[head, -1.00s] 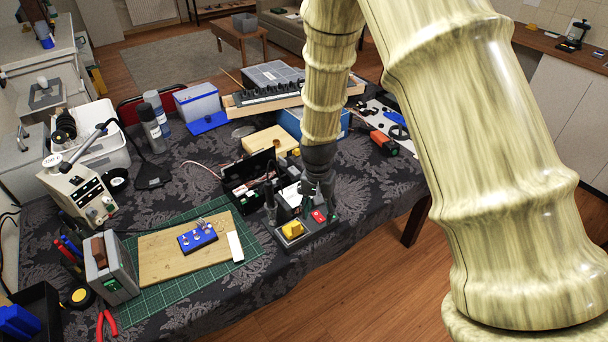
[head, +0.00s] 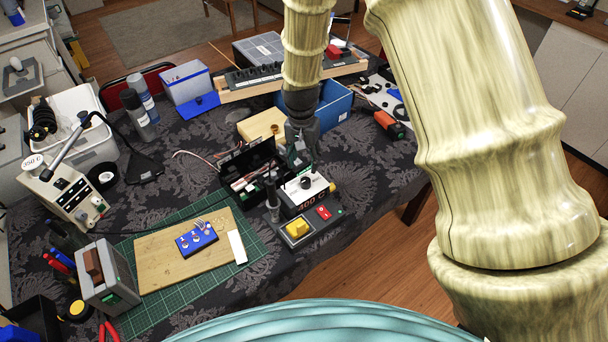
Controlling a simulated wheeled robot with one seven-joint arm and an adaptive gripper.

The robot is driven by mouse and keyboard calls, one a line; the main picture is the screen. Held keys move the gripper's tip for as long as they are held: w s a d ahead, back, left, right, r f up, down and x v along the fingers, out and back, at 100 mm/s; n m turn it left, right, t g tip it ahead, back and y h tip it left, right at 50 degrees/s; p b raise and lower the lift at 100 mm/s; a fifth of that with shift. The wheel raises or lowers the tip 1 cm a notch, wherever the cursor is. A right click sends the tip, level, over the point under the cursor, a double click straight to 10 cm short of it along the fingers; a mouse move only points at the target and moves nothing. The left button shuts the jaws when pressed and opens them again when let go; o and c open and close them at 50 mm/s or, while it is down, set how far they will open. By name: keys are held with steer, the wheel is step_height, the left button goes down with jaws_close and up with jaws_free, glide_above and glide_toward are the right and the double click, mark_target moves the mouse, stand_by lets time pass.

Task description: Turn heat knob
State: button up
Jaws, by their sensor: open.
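A small control unit stands near the table's front edge in the head view. No readable marking shows which knob sets the heat. My gripper (head: 302,155) is open and points down just behind and above the dark knob. It looks empty; I cannot tell whether a fingertip touches the unit.
Left of the unit are a wooden board (head: 160,262) on a green mat (head: 262,258) and a "350 C" station (head: 68,192). An open black box (head: 248,165) and a blue bin (head: 335,104) stand close around my gripper. Patterned cloth right of the unit is clear.

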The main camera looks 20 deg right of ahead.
mark_target(306, 180)
steer(key=f, duration=0.1)
steer(key=f+p, duration=0.1)
steer(key=f, duration=0.1)
steer(key=shift+w+d+f, duration=0.15)
steer(key=shift+d, duration=0.05)
steer(key=shift+s+f, duration=0.2)
steer(key=shift+f, duration=0.5)
steer(key=shift+f+p, duration=0.85)
steer(key=shift+f, duration=1.2)
steer(key=c, duration=1.1)
